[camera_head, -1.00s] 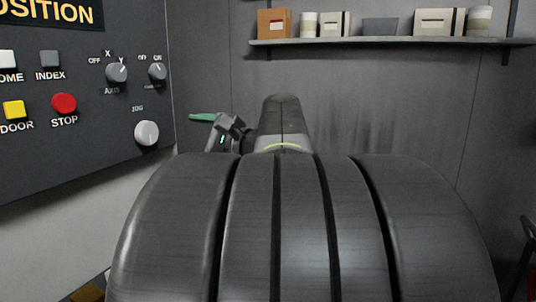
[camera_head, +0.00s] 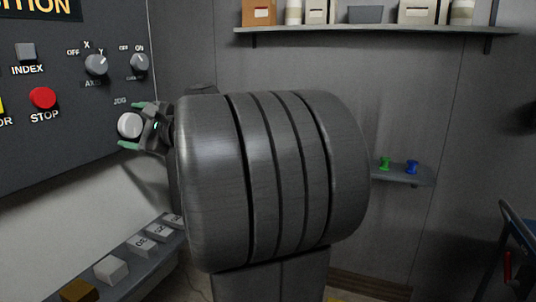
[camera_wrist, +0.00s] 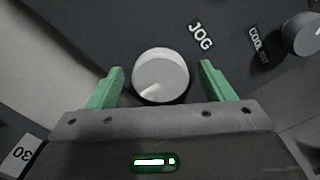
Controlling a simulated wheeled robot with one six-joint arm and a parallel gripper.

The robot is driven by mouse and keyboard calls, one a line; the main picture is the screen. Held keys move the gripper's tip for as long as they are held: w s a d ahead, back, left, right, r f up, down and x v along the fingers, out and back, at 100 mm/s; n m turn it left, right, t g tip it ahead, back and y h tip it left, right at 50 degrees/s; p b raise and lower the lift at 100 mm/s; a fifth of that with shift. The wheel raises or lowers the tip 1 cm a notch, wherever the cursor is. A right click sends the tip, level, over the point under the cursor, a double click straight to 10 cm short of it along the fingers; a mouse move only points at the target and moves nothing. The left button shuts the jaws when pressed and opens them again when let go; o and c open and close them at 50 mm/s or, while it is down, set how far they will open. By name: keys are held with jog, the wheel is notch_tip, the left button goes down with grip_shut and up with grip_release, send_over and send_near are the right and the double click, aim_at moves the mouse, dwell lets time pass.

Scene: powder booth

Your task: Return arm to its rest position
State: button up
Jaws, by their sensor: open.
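My gripper (camera_head: 130,125) is at the left in the head view, in front of the control panel at the white JOG knob (camera_head: 131,125). In the wrist view, the green fingers of my gripper (camera_wrist: 160,85) are spread apart, one on each side of the JOG knob (camera_wrist: 160,74). Gaps show between the knob and both fingers. Whether the fingertips reach past the knob's face is hard to tell. My large dark arm link fills the middle of the head view and hides part of the wall.
The control panel (camera_head: 75,120) carries a red STOP button (camera_head: 43,98) and grey selector knobs (camera_head: 96,65). Keys (camera_head: 111,269) line a ledge below. A small wall shelf (camera_head: 405,178) holds green and blue pegs. A high shelf (camera_head: 370,29) holds boxes.

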dwell(0.3)
jog(key=b+v, duration=0.1)
jog(key=v, duration=1.3)
jog(key=p+x, duration=0.1)
jog(key=x, duration=1.3)
jog(key=shift+a+r, duration=0.1)
jog(key=shift+a, duration=0.1)
jog(key=m+p, duration=0.2)
jog(key=p, duration=0.1)
jog(key=shift+d+r, duration=0.2)
jog(key=shift+d, duration=0.05)
jog(key=m+p, duration=0.5)
jog(key=p, duration=0.1)
jog(key=shift+w, duration=0.1)
jog(key=m+p, duration=0.4)
jog(key=p, duration=0.1)
jog(key=shift+w+m, duration=0.1)
jog(key=shift+m, duration=0.2)
jog(key=shift+d+f, duration=0.25)
jog(key=shift+d, duration=0.05)
jog(key=shift+b+v, duration=0.35)
jog(key=shift+v, duration=1.25)
